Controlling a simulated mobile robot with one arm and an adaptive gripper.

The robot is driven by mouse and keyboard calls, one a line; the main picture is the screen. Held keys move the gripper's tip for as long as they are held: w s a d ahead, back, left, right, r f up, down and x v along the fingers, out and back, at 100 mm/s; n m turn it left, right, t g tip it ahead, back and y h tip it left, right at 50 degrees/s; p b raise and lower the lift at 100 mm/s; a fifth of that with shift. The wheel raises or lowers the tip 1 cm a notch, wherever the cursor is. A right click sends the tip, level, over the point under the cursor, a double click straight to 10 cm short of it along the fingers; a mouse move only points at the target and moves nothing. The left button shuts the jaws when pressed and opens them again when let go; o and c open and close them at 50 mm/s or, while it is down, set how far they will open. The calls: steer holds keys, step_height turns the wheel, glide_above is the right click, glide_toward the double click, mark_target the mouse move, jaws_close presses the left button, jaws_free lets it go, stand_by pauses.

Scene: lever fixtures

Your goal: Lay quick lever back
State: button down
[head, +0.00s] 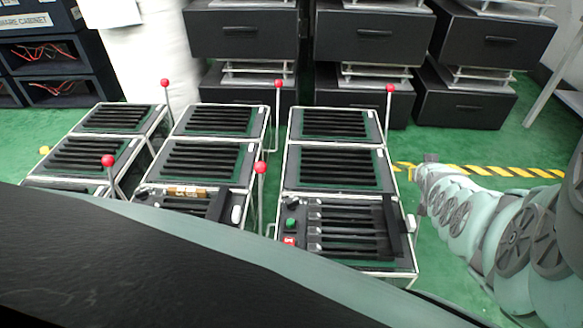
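Several upright levers with red ball knobs stand beside low black racks with pale frames. Three are at the back: a left lever (165,84), a middle lever (278,84) and a right lever (390,89). Two are nearer: a near left lever (108,161) and a near middle lever (260,168). I cannot tell which one is the quick lever. The lower ends of the near levers are partly hidden. My gripper is not in view.
The near right rack (346,222) has a green button (291,223) and a red switch (289,241). Black drawer units (373,33) stand at the back. Pale green rounded shapes with grey discs (467,215) line the right. Green floor (440,145) shows between. My dark body covers the lower left.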

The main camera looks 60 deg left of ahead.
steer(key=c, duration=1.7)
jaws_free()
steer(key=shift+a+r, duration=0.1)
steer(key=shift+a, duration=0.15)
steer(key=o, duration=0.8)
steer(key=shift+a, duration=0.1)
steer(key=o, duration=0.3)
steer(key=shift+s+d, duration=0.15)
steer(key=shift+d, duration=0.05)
